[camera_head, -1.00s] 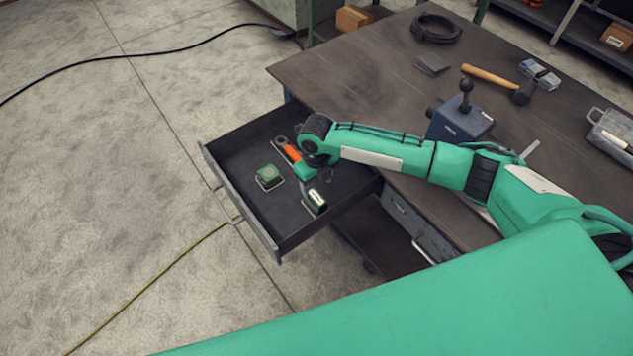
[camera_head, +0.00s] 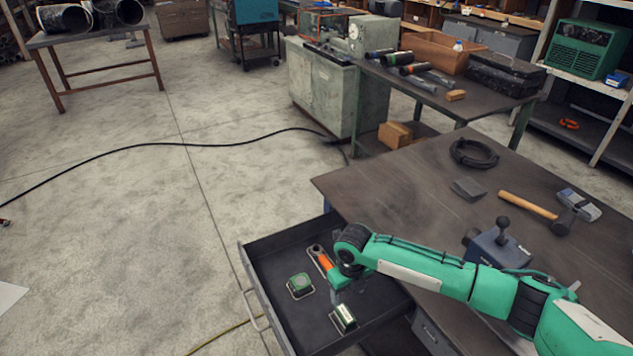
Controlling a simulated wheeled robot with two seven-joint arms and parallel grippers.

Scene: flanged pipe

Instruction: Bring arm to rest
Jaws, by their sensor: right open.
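My green right arm (camera_head: 425,270) reaches in from the lower right, across the table, with its wrist over the open drawer (camera_head: 262,307). My right gripper (camera_head: 347,290) points down over the drawer, open. Its fingertips are small and partly hidden by the wrist. I cannot tell whether the gripper touches anything. My left gripper is out of view.
The dark table (camera_head: 400,193) holds a blue vise-like block (camera_head: 497,248), a hammer (camera_head: 528,205), a black cable coil (camera_head: 474,153) and a small flat plate (camera_head: 468,189). A second workbench (camera_head: 480,101) stands behind. A black cable (camera_head: 100,158) crosses the open floor on the left.

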